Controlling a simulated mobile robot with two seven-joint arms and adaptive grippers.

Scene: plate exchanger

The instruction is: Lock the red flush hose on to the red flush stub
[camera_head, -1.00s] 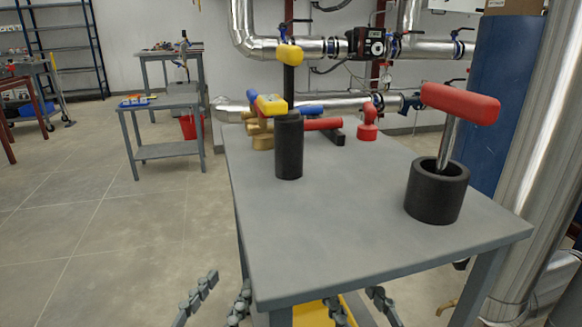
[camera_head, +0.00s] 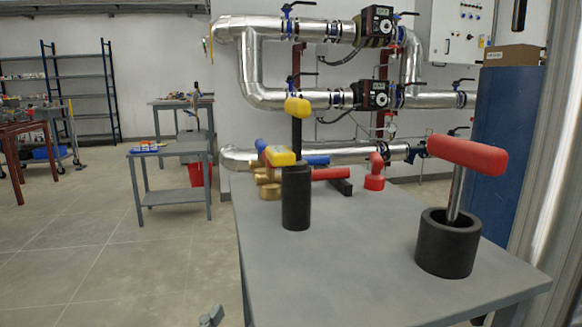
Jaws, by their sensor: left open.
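On the grey table, a red tube-like piece (camera_head: 330,173), possibly the red flush hose, lies beside a blue one (camera_head: 316,160) near brass fittings (camera_head: 266,178). A separate red elbow-shaped piece (camera_head: 375,172) stands to their right. I cannot tell which red part is the flush stub, and no locked joint is visible. My left gripper (camera_head: 212,316) shows only as a small grey tip at the bottom edge, left of the table and away from these parts. It is open, with nothing seen in it. My right gripper is out of view.
A yellow-knobbed tool stands in a black holder (camera_head: 296,200), partly hiding the brass fittings. A red T-handle (camera_head: 467,154) leans in a black cup (camera_head: 447,243) at right. The grey table's middle (camera_head: 355,255) is clear. Silver pipes (camera_head: 262,75) run behind.

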